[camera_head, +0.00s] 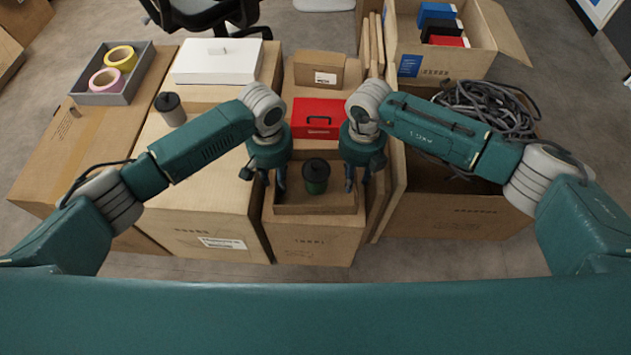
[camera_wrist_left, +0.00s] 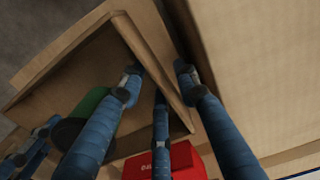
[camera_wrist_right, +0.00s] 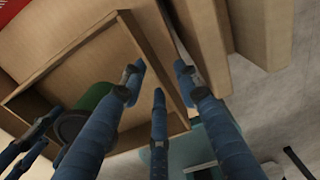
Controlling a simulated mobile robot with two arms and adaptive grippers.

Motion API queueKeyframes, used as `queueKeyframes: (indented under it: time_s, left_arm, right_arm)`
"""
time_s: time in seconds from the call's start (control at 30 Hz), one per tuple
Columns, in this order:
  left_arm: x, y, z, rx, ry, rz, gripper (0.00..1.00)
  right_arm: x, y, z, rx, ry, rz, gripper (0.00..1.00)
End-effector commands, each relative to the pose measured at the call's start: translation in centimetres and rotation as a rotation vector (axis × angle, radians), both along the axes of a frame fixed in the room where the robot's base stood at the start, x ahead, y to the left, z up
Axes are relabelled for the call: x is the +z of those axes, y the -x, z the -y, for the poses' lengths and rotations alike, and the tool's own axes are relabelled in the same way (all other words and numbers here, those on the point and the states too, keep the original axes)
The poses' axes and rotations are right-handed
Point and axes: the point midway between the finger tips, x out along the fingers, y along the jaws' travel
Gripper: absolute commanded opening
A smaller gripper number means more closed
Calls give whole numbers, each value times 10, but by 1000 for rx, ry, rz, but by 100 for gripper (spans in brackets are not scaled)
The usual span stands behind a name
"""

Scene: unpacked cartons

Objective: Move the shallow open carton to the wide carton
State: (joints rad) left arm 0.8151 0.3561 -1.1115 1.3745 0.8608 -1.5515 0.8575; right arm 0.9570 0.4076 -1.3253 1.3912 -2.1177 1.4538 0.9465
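The shallow open carton (camera_head: 292,209) sits on top of a tall closed carton (camera_head: 312,240) in front of me. A green canister with a black lid (camera_head: 316,178) stands inside it. My left gripper (camera_head: 266,180) is at its left side, and my right gripper (camera_head: 357,178) is at its right side. In the left wrist view, open fingers straddle the carton's wall (camera_wrist_left: 150,50). The right wrist view shows the same at the opposite wall (camera_wrist_right: 155,55). Neither gripper is visibly closed on a wall. Which carton is the wide one is unclear; a broad closed carton (camera_head: 70,150) stands far left.
A red case (camera_head: 318,118) and small box (camera_head: 320,70) lie behind the shallow carton. A carton (camera_head: 200,195) at left bears a white box (camera_head: 217,62) and dark canister (camera_head: 170,108). A grey tray (camera_head: 120,98) holds tape rolls. Cables (camera_head: 490,108) lie in the right open carton.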

Motion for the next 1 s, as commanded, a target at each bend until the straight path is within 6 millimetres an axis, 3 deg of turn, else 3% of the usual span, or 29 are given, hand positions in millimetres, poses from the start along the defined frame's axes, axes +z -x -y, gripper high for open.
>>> queueKeyframes:
  time_s: [0.17, 0.33, 0.37, 0.77, 1.0]
  left_arm:
    - [0, 0, 0, 0, 0, 0, 31]
    - [0, 0, 0, 0, 0, 0, 1]
    - [0, 0, 0, 0, 0, 0, 0]
    - [3, -1, 0, 0, 1, 1, 0]
    - [22, -1, 0, 0, 1, 1, 0]
  right_arm:
    - [0, 0, 0, 1, 0, 0, 31]
    - [0, 0, 0, 1, 0, 0, 1]
    - [0, 0, 0, 1, 0, 0, 0]
    - [3, -1, 0, 1, -1, 1, 0]
    - [22, -1, 0, 1, -1, 2, 0]
